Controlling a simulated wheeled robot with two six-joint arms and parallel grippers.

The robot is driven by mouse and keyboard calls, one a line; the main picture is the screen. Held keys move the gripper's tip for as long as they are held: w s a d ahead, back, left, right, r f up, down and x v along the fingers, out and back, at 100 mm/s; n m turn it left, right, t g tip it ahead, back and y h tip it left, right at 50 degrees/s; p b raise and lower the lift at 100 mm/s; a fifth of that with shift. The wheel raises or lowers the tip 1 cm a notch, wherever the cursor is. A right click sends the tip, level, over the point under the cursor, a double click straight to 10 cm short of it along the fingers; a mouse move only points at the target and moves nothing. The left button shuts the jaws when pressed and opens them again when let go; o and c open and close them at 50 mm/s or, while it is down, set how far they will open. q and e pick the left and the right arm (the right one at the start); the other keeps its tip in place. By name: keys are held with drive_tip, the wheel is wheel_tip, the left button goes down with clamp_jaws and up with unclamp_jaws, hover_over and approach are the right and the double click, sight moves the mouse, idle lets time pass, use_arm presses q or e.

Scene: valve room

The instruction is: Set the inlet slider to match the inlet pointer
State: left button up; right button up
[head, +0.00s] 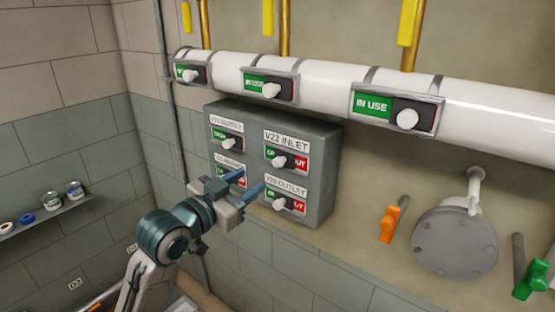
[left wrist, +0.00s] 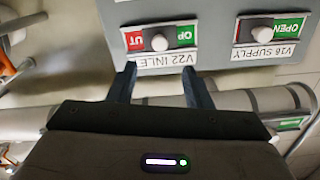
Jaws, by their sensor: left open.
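The V22 INLET slider (head: 280,162) sits at the upper right of a grey wall box (head: 318,165). Its white knob stands near the middle of the slot, between a green part reading "OP" and a red part reading "UT". In the left wrist view the same slider (left wrist: 160,42) appears upside down, just beyond my fingertips. My left gripper (head: 253,179) is open and empty, in front of the box's lower half, below the inlet slider in the head view. It also shows in the left wrist view (left wrist: 158,75). I cannot make out an inlet pointer. My right gripper is out of view.
The box also carries a supply slider (head: 228,143), an outlet slider (head: 280,203) and a partly hidden one. A white pipe (head: 325,82) above bears tag sliders, one reading "IN USE" (head: 407,117). A round flange (head: 455,245) stands right, between orange (head: 390,222) and green (head: 531,281) handles.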

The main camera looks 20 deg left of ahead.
sight(276, 164)
use_arm(q)
drive_tip(key=p+x, duration=0.2)
drive_tip(key=x, duration=0.7)
drive_tip(key=shift+w+p, duration=0.15)
drive_tip(key=shift+p, duration=0.25)
drive_tip(key=shift+w+d, duration=0.15)
drive_tip(key=shift+w, duration=0.2)
drive_tip(key=shift+f, duration=0.1)
clamp_jaws()
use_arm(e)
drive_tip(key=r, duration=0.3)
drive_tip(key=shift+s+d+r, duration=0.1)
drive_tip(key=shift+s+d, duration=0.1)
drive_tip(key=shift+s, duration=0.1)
